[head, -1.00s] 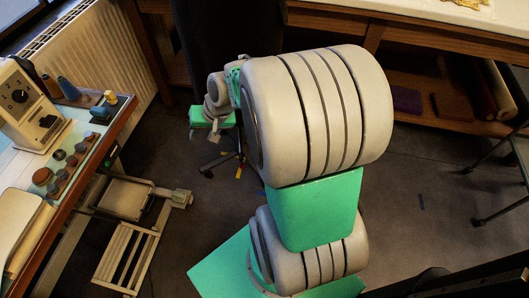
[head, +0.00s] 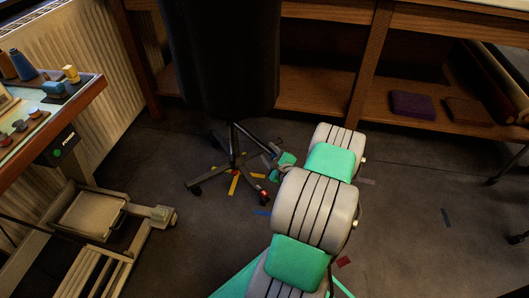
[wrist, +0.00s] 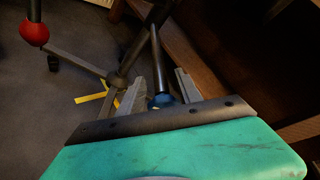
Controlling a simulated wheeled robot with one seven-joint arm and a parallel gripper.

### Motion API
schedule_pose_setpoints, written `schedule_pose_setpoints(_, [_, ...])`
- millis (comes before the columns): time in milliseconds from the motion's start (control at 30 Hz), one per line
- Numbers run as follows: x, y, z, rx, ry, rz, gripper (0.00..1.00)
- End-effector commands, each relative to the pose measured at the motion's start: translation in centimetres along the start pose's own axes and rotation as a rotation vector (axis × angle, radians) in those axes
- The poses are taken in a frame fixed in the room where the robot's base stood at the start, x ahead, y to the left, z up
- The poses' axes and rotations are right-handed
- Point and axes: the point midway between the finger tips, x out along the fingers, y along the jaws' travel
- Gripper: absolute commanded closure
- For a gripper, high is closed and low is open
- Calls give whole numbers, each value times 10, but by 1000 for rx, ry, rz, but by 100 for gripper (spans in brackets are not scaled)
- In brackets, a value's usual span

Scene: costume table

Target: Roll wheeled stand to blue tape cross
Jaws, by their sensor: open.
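The wheeled stand is a dark dress form (head: 222,50) on a pole with a castered star base (head: 235,168). A slanted bar (wrist: 156,55) with a blue end (wrist: 160,101) comes off it in the wrist view. My gripper (wrist: 158,92) is open, with one finger on each side of the blue end; I cannot tell if they touch it. In the head view my gripper (head: 275,153) is small, beside the stand's right side. A blue tape strip (head: 263,212) lies on the floor in front of the base, partly hidden by my arm; a full cross does not show.
Yellow tape (head: 233,184) lies under the base and shows in the wrist view (wrist: 90,97). Red tape (head: 344,262) lies right of my arm. A wooden shelf bench (head: 320,92) is behind; a low metal frame (head: 95,235) stands left. Floor at right is open.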

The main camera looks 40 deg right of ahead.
Motion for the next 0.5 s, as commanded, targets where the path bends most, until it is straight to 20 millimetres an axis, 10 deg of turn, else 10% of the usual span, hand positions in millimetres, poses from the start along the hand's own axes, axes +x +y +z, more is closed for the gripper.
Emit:
schedule_pose_setpoints(200, [37, 2, 0, -2, -2, 1, 59])
schedule_pose_setpoints(500, [42, 0, 0, -1, 0, 1, 59])
